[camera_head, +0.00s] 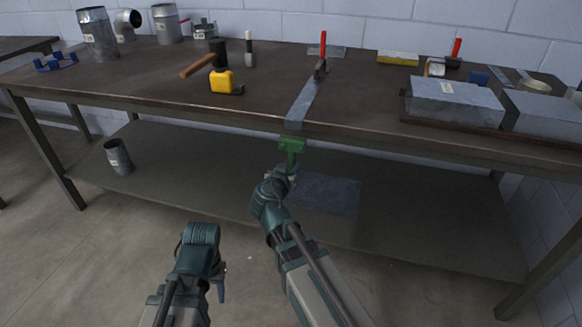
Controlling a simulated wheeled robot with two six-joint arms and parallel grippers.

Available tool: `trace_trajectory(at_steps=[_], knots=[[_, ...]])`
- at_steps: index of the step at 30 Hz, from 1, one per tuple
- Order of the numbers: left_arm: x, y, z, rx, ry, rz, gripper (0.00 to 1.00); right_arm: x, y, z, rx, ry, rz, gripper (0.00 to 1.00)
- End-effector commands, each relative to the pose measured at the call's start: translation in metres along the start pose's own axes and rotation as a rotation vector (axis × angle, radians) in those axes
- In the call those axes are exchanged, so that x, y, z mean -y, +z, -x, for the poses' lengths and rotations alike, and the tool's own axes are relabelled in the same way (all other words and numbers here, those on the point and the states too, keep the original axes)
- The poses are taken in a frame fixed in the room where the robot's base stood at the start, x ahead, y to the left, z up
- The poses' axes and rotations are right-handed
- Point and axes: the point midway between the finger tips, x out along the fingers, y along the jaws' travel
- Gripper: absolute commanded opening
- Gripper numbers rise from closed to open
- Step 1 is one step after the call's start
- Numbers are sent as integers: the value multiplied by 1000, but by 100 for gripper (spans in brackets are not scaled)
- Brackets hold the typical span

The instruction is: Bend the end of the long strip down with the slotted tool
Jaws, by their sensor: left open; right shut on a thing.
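The long metal strip (302,104) lies on the bench, its near end reaching the front edge. A red-handled clamp (321,66) stands on its far part. The green slotted tool (292,145) is at the strip's near end, just below the bench's front edge. My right gripper (290,170) is shut on the tool from below. I cannot tell whether the strip's end sits inside the slot. My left gripper (219,283) is low in front of the bench, away from the strip; its fingers are mostly hidden and it holds nothing visible.
The bench (180,88) carries a hammer (200,65), a yellow tape measure (224,82) and round duct pieces (98,33) on the left. Grey metal boxes (455,103) stand on the right. The lower shelf (420,215) holds a flat sheet (325,193) and a small duct (118,157).

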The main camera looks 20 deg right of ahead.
Motion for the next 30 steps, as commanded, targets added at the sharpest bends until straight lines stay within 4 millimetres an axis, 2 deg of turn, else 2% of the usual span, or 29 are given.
trace_trajectory(at_steps=[14, 30], knots=[[0, 0, 0, 0, 0, 0, 50, 0, 0, 2, 0, -1, 1, 0], [0, 0, 0, 0, 0, 0, 50, 0, 14, 48, 0, -1, 2, 0]])
